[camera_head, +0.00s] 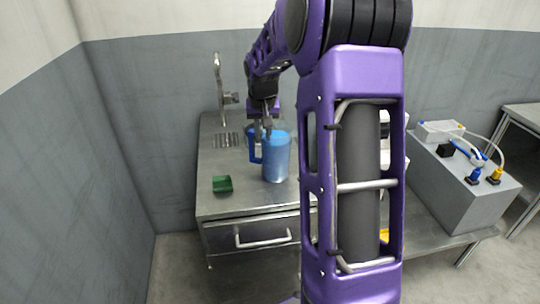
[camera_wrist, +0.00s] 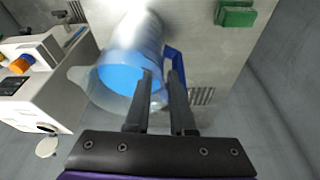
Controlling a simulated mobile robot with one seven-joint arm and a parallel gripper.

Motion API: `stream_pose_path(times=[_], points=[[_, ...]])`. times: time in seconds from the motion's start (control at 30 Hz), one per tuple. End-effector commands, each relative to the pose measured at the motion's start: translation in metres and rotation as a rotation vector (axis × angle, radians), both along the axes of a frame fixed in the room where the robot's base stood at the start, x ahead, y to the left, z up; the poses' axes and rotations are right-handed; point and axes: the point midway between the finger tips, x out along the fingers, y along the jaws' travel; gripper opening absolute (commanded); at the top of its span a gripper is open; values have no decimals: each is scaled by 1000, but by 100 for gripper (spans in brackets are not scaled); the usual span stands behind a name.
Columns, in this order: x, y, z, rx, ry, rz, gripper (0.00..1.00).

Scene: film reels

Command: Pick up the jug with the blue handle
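The jug (camera_head: 277,160) is translucent blue and stands upright on the metal counter, its handle (camera_head: 255,150) on the left side. In the wrist view the jug (camera_wrist: 118,75) shows its open mouth and pouring lip, with a bright blue inside, and the blue handle (camera_wrist: 174,58) on its right. My gripper (camera_head: 264,132) is above the handle side of the jug. In the wrist view my gripper (camera_wrist: 161,74) has its two fingers apart, one over the jug's mouth and one by the handle. I cannot tell whether either finger touches the jug.
A green block (camera_head: 222,184) lies on the counter (camera_head: 235,205) left of the jug; a tap (camera_head: 220,80) stands behind. A grey box (camera_head: 455,185) with cables and connectors is at the right.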

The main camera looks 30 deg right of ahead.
Motion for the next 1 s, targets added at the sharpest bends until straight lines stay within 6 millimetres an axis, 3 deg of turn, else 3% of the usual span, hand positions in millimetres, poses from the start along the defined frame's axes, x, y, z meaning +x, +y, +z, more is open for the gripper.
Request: stream_pose_path(times=[0.3, 0.53, 0.67, 1.0], points=[[14, -3, -42, 0, 1, 0, 22], [15, -3, -43, 0, 0, 0, 22], [14, -3, -43, 0, 0, 0, 1], [15, -3, -43, 1, 0, 0, 0]])
